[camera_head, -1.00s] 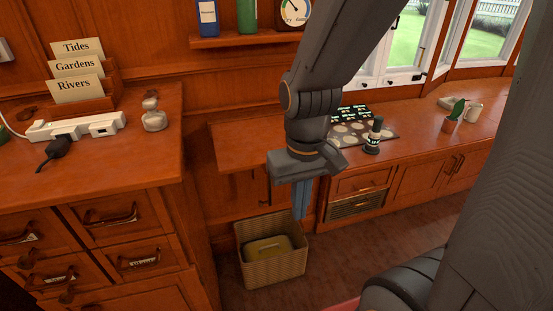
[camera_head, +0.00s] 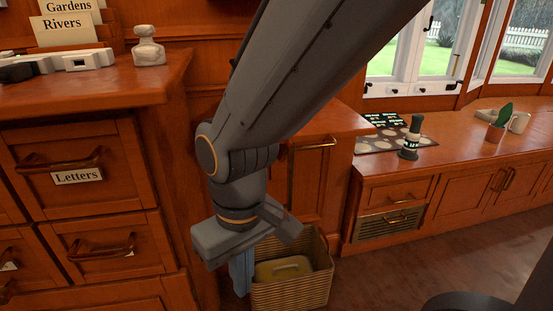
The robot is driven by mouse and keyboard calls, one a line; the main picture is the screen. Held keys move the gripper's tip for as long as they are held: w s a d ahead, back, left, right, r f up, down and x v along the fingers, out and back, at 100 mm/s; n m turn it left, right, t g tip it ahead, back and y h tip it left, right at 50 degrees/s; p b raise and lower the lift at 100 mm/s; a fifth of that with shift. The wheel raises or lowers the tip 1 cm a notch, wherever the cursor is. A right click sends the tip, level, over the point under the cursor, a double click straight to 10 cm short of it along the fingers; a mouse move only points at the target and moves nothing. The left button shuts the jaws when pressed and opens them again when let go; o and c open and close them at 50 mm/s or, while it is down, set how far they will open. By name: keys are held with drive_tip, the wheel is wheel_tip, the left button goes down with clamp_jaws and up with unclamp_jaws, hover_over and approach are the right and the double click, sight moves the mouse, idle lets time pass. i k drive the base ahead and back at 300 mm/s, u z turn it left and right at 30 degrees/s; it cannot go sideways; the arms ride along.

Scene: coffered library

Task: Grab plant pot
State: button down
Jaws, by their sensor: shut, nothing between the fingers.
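The plant pot (camera_head: 494,134) is a small terracotta pot with a green leafy plant (camera_head: 504,114). It stands upright on the wooden counter (camera_head: 455,160) by the window, at the right of the view. My gripper (camera_head: 242,275) points down in front of the woven basket at the lower middle, far to the left of the pot. Its blue fingers are shut with nothing between them. My arm hides part of the counter and wall behind it.
A white mug (camera_head: 519,123) stands close to the right of the pot. A dark stamp-like object (camera_head: 411,140) stands left of it, beside a patterned board (camera_head: 375,143). The basket (camera_head: 318,285) holds a yellowish item. A drawer cabinet (camera_head: 95,200) fills the left.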

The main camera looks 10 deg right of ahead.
sight(495, 132)
drive_tip(key=z, duration=0.1)
drive_tip(key=k, duration=0.45)
drive_tip(key=z, duration=1.85)
drive_tip(key=i, duration=1.05)
drive_tip(key=u, duration=0.45)
